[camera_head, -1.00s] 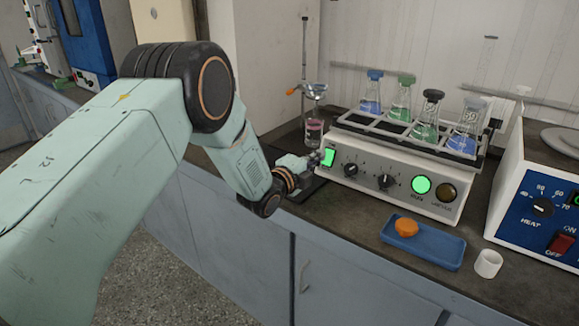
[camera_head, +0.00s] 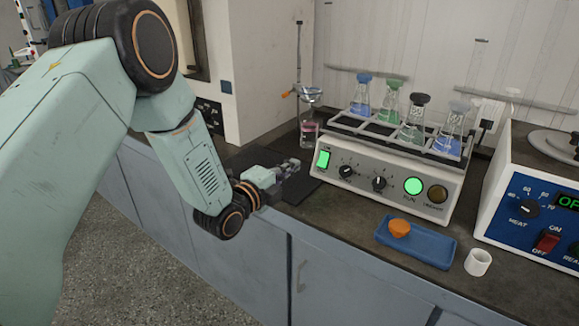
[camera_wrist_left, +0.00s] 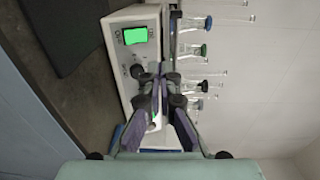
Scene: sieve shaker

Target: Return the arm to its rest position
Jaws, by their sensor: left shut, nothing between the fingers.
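My left arm comes in from the left in the head view. Its gripper (camera_head: 291,168) is a little left of the shaker and apart from it, above the counter's front part. The gripper is shut and empty; its fingers also show in the left wrist view (camera_wrist_left: 163,75). The shaker (camera_head: 385,185) has a lit green switch (camera_head: 323,159), two black knobs and a lit green round lamp (camera_head: 413,186). It shows in the left wrist view too, with its green switch (camera_wrist_left: 136,35). My right gripper is not in view.
Several stoppered flasks stand in the shaker's rack (camera_head: 395,133). A blue tray (camera_head: 430,249) holds an orange piece (camera_head: 399,228); a white cup (camera_head: 478,262) stands beside it. A heater box (camera_head: 510,205) is at right. A stand with a funnel (camera_head: 309,95) is behind the gripper.

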